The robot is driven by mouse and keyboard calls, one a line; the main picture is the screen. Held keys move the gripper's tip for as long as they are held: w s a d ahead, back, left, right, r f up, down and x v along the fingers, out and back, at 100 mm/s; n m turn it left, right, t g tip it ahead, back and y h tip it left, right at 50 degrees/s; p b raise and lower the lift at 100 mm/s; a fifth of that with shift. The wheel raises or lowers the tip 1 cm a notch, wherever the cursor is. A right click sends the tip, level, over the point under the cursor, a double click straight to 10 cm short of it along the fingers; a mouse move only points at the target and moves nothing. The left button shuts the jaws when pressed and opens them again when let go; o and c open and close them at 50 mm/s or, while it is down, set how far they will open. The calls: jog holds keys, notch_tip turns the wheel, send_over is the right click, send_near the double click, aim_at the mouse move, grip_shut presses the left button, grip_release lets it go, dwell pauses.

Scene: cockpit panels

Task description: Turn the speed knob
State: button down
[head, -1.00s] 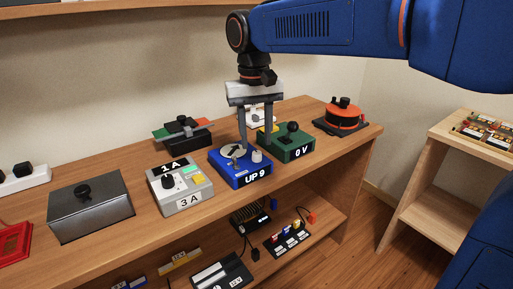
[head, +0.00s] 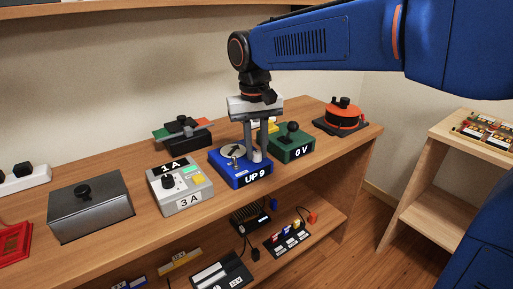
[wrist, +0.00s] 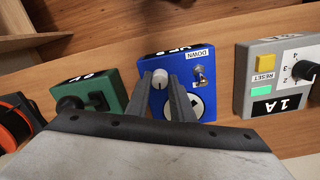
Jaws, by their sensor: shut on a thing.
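The blue box (head: 232,174) marked "UP 9" stands on the wooden bench; it also shows in the wrist view (wrist: 206,106). Its white knob (wrist: 160,77), which I take as the speed knob, sits on its top face. A toggle switch (wrist: 201,74) by the label "DOWN" and a round dial (head: 232,152) share that face. My gripper (head: 257,153) points down over the right part of the box. Its two fingers are shut on the white knob, one on each side, as the wrist view (wrist: 160,79) shows. The fingers partly hide the dial in the wrist view.
A green box (head: 292,148) marked "0 V" stands close on the right, a grey box (head: 180,190) marked "1 A" and "3 A" on the left. A dark box with a black knob (head: 90,205) is further left. An orange-black device (head: 342,118) stands at the right end.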

aim_at(255, 153)
jog(key=shift+n, duration=1.1)
jog(key=c, duration=1.5)
grip_release()
jog(key=shift+c, duration=0.2)
jog(key=shift+r, duration=0.1)
notch_tip(255, 153, up, 17)
jog(key=shift+a, duration=0.25)
jog(key=shift+s+r, duration=0.1)
jog(key=shift+s, duration=0.05)
